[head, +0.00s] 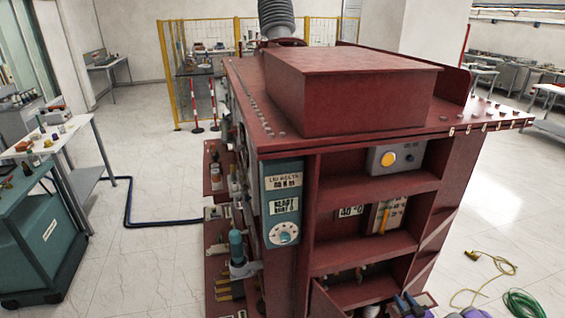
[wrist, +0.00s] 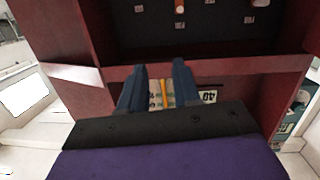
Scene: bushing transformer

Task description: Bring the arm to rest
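My gripper (wrist: 158,72) shows in the wrist view with its two blue-grey fingers apart and nothing held between them. A white panel with a yellow strip (wrist: 164,94) shows beyond the gap, on the red cabinet. In the head view my gripper (head: 409,304) is low at the bottom edge, in front of the lower shelves of the red transformer cabinet (head: 345,183). Most of my arm is out of the head view. I cannot tell whether the fingers touch the cabinet.
A green hose (head: 522,303) and a yellow cable (head: 490,262) lie on the floor at right. A teal cart (head: 40,240) stands left. Tiled floor between is mostly clear.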

